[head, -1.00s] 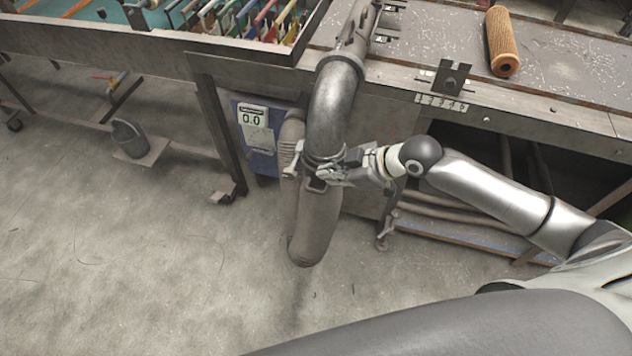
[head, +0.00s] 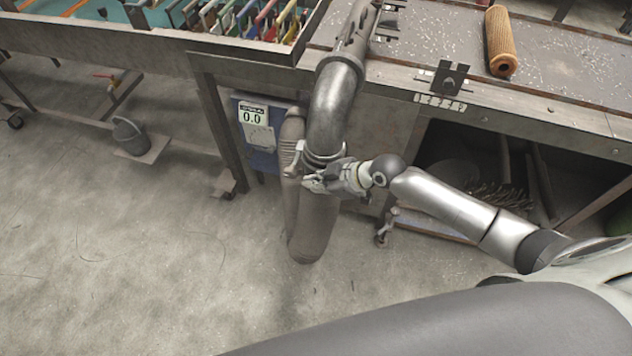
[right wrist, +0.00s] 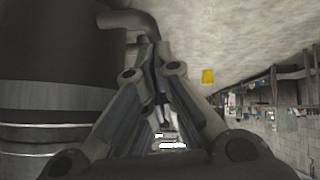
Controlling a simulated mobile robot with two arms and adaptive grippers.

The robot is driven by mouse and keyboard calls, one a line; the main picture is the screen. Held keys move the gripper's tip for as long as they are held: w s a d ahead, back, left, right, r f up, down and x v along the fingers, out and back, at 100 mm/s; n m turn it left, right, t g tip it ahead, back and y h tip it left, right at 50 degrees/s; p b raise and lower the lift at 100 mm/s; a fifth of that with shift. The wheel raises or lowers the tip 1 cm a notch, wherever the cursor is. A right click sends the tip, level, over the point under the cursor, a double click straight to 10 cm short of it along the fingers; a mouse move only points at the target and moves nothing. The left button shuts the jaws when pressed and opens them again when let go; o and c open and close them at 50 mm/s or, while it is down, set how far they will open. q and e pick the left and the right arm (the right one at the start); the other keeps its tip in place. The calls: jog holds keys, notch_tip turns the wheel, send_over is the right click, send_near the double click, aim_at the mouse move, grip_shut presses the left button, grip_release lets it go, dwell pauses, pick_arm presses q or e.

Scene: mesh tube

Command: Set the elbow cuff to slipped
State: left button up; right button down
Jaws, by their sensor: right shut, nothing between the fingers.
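A grey duct elbow (head: 335,100) comes down from the table edge. The elbow cuff (head: 325,158) is a band with metal rings around the duct where it joins the hanging lower tube (head: 315,230). A pale lever handle (head: 296,158) sticks out at the cuff's left side. My right gripper (head: 310,184) is shut and empty in front of the duct, just below the cuff; contact cannot be told. In the right wrist view, its fingertips (right wrist: 152,50) meet close to a bent handle (right wrist: 130,20) on the dark duct (right wrist: 50,60). My left gripper is out of view.
A blue box with a meter (head: 254,116) reading 0.0 stands behind the duct. The table (head: 560,75) carries an orange cylindrical filter (head: 498,42) and a black bracket (head: 447,78). The floor in front is clear.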

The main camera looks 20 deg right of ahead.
pick_arm(q)
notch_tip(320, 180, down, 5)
jog(key=b, duration=0.4)
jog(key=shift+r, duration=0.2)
pick_arm(e)
notch_tip(320, 180, down, 5)
jog(key=shift+s+f, duration=0.1)
jog(key=shift+s, duration=0.05)
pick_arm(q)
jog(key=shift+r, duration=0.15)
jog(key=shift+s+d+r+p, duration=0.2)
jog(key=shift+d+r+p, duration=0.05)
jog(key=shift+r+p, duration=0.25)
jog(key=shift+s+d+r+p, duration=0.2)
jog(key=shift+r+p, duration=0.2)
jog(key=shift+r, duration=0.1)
pick_arm(e)
jog(key=w+a+r+v, duration=0.1)
jog(key=r+v, duration=0.1)
jog(key=v, duration=1.1)
jog(key=shift+w+a, duration=0.15)
jog(key=shift+a, duration=0.25)
jog(key=shift+r, duration=0.15)
